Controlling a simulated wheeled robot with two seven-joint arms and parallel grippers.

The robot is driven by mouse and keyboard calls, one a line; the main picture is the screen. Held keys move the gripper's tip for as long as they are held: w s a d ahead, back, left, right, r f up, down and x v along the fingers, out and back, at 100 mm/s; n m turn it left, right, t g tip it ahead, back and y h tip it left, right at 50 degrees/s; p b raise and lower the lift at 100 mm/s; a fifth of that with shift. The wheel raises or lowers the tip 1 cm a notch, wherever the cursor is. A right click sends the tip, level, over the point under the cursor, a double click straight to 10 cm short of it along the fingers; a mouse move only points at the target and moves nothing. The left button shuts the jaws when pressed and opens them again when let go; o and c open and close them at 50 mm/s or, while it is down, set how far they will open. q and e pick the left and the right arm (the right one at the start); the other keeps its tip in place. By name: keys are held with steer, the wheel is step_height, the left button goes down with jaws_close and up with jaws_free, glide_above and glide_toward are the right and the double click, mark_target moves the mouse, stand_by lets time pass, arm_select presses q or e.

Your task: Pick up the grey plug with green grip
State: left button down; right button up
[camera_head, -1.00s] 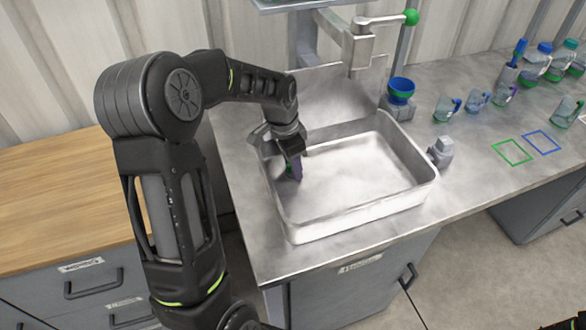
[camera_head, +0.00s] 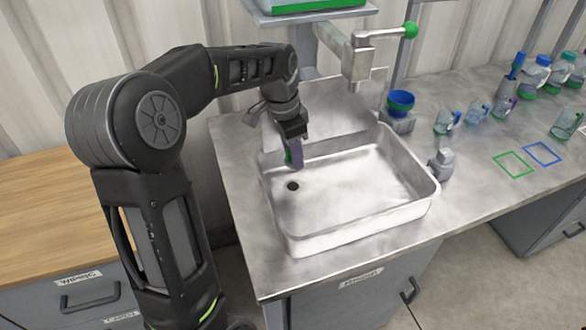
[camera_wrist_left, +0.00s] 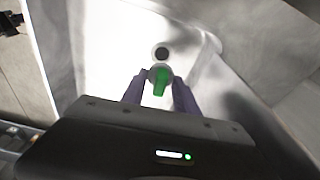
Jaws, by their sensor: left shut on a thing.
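My left gripper (camera_head: 294,156) is over the left back part of the metal sink basin (camera_head: 350,228), with its fingers pointing down. In the left wrist view its two purple fingers are shut on the grey plug with green grip (camera_wrist_left: 160,76). The green grip lies between the fingers and the grey round body shows just beyond them. The dark round drain hole (camera_head: 292,186) is open in the basin floor just below the gripper. My right gripper is not in view.
A tap with a green-knobbed lever (camera_head: 410,30) stands behind the sink. Several mugs and bottles stand on the right counter. The basin walls surround the gripper. The basin floor is clear.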

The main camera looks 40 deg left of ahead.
arm_select(q)
step_height(320, 180, up, 9)
steer(key=shift+r, duration=0.2)
stand_by(0.6)
